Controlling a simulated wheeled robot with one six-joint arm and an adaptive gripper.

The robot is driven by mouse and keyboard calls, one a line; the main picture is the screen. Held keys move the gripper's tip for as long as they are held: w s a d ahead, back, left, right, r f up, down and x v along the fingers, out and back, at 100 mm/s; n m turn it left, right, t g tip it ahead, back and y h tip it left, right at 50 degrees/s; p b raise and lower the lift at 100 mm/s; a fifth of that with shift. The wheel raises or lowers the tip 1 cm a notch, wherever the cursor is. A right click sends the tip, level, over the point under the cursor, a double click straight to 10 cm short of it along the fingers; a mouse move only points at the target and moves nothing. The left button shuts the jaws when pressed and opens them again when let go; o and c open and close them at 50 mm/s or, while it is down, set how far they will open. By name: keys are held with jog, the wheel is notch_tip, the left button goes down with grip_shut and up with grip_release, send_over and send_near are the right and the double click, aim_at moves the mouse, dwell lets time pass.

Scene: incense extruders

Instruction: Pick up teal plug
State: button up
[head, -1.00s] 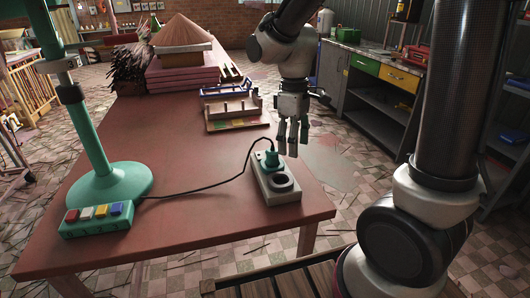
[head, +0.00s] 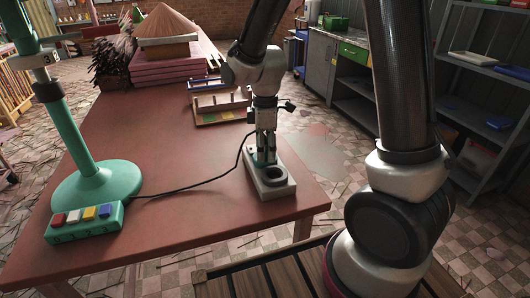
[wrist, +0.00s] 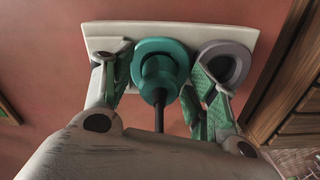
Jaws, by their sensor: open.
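The teal plug (wrist: 160,62) sits in the left part of the pale socket block (head: 283,188), with its dark cable coming off it. In the wrist view it stands between the fingers of my gripper (wrist: 164,80), one finger on either side. The gripper is open, and small gaps show between the fingers and the plug. In the head view my gripper (head: 265,155) points down over the block and hides most of the plug. The block's other round socket (wrist: 222,65), dark-centred and grey-rimmed, is empty beside the right finger.
The black cable (head: 190,187) runs across the red table (head: 150,225) to a teal switch box (head: 85,222) with coloured buttons. A teal stand (head: 97,186) rises at the left. Wooden racks (head: 220,105) and pink slabs (head: 165,68) lie farther back.

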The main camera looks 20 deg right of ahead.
jog(key=shift+c, duration=0.5)
jog(key=c, duration=1)
